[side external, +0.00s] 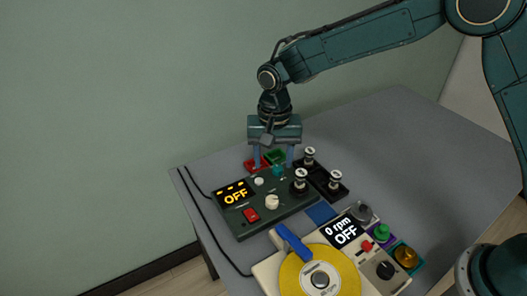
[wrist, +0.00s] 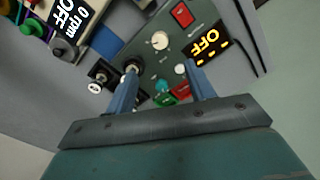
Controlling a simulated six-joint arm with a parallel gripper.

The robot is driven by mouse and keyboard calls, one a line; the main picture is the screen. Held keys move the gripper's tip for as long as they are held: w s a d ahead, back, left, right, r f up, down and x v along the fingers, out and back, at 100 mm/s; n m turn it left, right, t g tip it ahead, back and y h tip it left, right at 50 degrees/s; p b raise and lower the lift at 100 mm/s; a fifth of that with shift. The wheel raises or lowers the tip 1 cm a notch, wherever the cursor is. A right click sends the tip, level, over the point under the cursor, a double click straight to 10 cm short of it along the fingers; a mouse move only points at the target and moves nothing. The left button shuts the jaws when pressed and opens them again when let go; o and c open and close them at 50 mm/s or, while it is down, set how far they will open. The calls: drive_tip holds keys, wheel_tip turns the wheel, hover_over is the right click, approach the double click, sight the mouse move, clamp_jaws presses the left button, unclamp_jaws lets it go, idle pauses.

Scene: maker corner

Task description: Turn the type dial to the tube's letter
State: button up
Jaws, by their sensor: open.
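The dark green tester (side external: 245,222) has a lit display (side external: 236,195) reading OFF. A cream dial (side external: 272,202) sits on its panel, and it also shows in the wrist view (wrist: 160,40). A teal knob (side external: 278,170) is near the panel's back edge; it lies between my fingers in the wrist view (wrist: 162,86). I cannot tell which one is the type dial. A tube (side external: 300,178) stands upright on the panel's right side; its letter is too small to read. My gripper (side external: 273,164) is open, pointing down over the panel's back edge, with nothing visibly held.
Two more tubes (side external: 335,180) stand in a black tray (side external: 324,187) right of the tester. Red (side external: 252,164) and green (side external: 275,155) trays lie behind it. A turntable (side external: 300,272) with a yellow disc and a display reading 0 rpm OFF is in front. The table's right is clear.

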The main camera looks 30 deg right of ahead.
sight(272, 200)
wheel_tip(272, 200, down, 14)
drive_tip(key=shift+r, duration=0.1)
idle(0.9)
drive_tip(key=c, duration=1)
